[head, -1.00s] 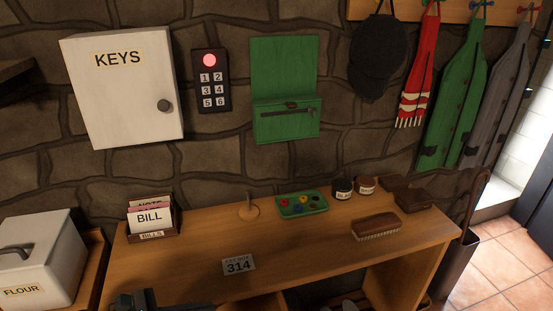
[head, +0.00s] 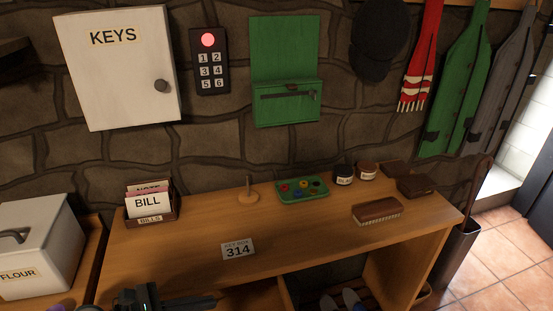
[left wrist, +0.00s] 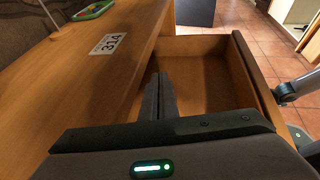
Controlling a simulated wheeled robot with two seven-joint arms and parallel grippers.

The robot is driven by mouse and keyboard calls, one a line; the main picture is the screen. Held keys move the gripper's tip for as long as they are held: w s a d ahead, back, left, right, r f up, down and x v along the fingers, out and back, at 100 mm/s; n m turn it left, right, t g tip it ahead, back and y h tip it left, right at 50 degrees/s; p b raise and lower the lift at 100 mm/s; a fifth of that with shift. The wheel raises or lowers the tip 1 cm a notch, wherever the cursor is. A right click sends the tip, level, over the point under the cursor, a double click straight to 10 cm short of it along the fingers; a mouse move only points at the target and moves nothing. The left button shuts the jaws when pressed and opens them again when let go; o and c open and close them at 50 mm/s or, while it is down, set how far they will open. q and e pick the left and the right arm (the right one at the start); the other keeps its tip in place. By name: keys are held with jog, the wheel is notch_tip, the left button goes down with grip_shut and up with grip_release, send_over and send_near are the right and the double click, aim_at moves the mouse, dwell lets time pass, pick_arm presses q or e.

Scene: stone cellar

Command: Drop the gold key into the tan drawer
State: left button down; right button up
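The tan drawer (left wrist: 257,75) is pulled open under the desk top in the left wrist view. The part of its floor that shows looks bare. My left gripper (left wrist: 160,80) is over the drawer's near side, beside the desk edge. Its two fingers lie close together and look shut, with nothing visible between them. In the head view my left gripper (head: 205,301) is at the bottom edge, in front of the desk. I see no gold key in either view. Part of my right arm shows by the drawer front at the right of the left wrist view; its fingertips are not clear.
The desk (head: 310,235) bears a card marked 314 (head: 238,249), a bill holder (head: 150,216), a small spindle (head: 248,195), a green tray (head: 287,196) and a brush (head: 377,210). A white key cabinet (head: 122,75) hangs on the wall. A flour box (head: 40,250) stands left.

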pick_arm(q)
jog(key=c, duration=2)
grip_release()
pick_arm(e)
jog(key=shift+f, duration=0.1)
